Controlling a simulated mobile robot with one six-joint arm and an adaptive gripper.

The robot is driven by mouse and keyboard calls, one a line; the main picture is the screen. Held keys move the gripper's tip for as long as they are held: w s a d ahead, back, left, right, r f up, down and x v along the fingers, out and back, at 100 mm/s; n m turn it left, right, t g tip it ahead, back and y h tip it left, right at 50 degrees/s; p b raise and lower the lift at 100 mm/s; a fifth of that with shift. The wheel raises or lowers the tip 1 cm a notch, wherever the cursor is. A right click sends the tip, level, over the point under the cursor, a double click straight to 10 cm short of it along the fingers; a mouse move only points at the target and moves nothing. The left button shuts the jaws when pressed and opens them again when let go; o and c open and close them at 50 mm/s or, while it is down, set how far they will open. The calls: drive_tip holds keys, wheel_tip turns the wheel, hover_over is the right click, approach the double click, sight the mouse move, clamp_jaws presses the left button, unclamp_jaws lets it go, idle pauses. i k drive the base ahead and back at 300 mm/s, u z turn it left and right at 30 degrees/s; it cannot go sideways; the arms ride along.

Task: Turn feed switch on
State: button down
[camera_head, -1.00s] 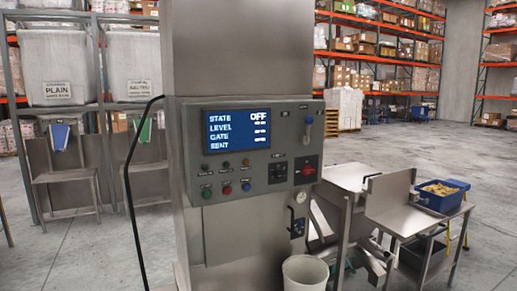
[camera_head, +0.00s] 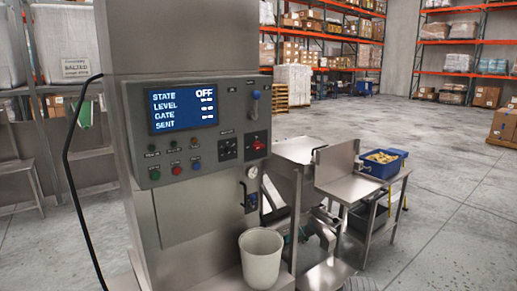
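A grey metal control cabinet (camera_head: 180,240) stands left of centre, its panel facing me at an angle. Its screen (camera_head: 183,107) reads STATE OFF, with LEVEL, GATE and SENT lines below. Under the screen are small lamps and push buttons, among them a green button (camera_head: 155,174), a red button (camera_head: 176,170) and a blue one (camera_head: 196,166). A red switch on a dark plate (camera_head: 258,145) sits at the panel's right. A lever with a blue part (camera_head: 256,96) is above it. The labels are too small to read, so I cannot tell which control is the feed switch. My gripper is not in view.
A pale bucket (camera_head: 261,258) stands at the cabinet's foot. Right of it is a metal bench (camera_head: 345,182) with a blue bin (camera_head: 383,163) of yellowish pieces. A black cable (camera_head: 68,180) hangs at the cabinet's left. Open concrete floor (camera_head: 440,215) lies to the right.

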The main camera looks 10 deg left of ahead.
sight(257, 144)
drive_tip(key=u, duration=0.45)
drive_tip(key=k, duration=0.6)
drive_tip(key=u, duration=1)
drive_tip(key=k, duration=0.8)
drive_tip(key=u, duration=0.35)
drive_tip(key=i, duration=0.95)
drive_tip(key=z, duration=0.6)
drive_tip(key=i, duration=0.75)
drive_tip(key=z, duration=0.65)
drive_tip(key=i, duration=0.65)
drive_tip(key=z, duration=0.3)
